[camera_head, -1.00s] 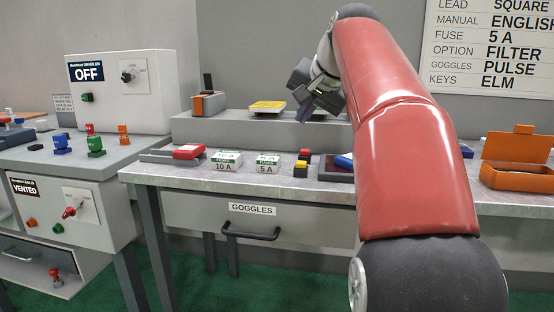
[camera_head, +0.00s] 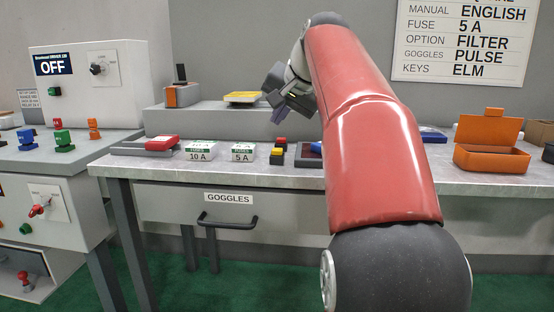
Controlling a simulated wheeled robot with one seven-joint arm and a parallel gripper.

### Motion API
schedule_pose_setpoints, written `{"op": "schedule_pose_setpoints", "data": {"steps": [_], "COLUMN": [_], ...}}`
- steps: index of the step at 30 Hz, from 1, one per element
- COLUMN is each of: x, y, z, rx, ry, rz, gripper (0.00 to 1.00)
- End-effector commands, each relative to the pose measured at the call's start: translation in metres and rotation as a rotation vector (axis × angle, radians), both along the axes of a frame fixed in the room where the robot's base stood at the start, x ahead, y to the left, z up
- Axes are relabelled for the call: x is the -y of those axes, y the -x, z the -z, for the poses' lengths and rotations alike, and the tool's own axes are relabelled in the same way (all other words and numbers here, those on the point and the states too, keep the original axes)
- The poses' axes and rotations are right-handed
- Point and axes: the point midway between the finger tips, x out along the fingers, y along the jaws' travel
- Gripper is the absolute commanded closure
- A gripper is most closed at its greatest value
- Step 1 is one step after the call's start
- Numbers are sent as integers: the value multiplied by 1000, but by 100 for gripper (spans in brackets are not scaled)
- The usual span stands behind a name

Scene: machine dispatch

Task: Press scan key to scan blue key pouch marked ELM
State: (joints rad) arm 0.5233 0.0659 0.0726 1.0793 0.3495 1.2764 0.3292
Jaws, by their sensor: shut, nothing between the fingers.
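My gripper (camera_head: 281,99) is at the far end of my red arm, above the grey raised shelf at the back of the bench. It is shut and empty, just right of a yellow item (camera_head: 244,97) on that shelf. A blue flat item (camera_head: 432,135) lies on the bench right of my arm. Another blue piece (camera_head: 316,147) shows in a dark tray, partly behind my arm. I cannot read ELM on either, so I cannot tell which is the pouch. An orange-and-grey device (camera_head: 182,95) with a dark upright part stands on the shelf's left; no scan key can be made out.
The wall sign (camera_head: 461,42) reads KEYS ELM. Fuse boxes marked 10 A (camera_head: 200,151) and 5 A (camera_head: 243,152) stand on the bench (camera_head: 285,178). An open orange case (camera_head: 491,158) is at the right. A drawer marked GOGGLES (camera_head: 275,212) is shut below.

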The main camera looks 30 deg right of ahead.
Motion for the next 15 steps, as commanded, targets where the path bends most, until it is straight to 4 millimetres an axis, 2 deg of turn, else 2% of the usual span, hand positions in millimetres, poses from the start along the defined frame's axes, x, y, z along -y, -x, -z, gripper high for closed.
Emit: {"op": "schedule_pose_setpoints", "data": {"steps": [1,6,15], "x": [0,0,0], "y": [0,0,0], "z": [15,31,41], "rx": [1,0,1], "ry": [1,0,0], "rz": [1,0,0], "gripper": [100,100,100]}}
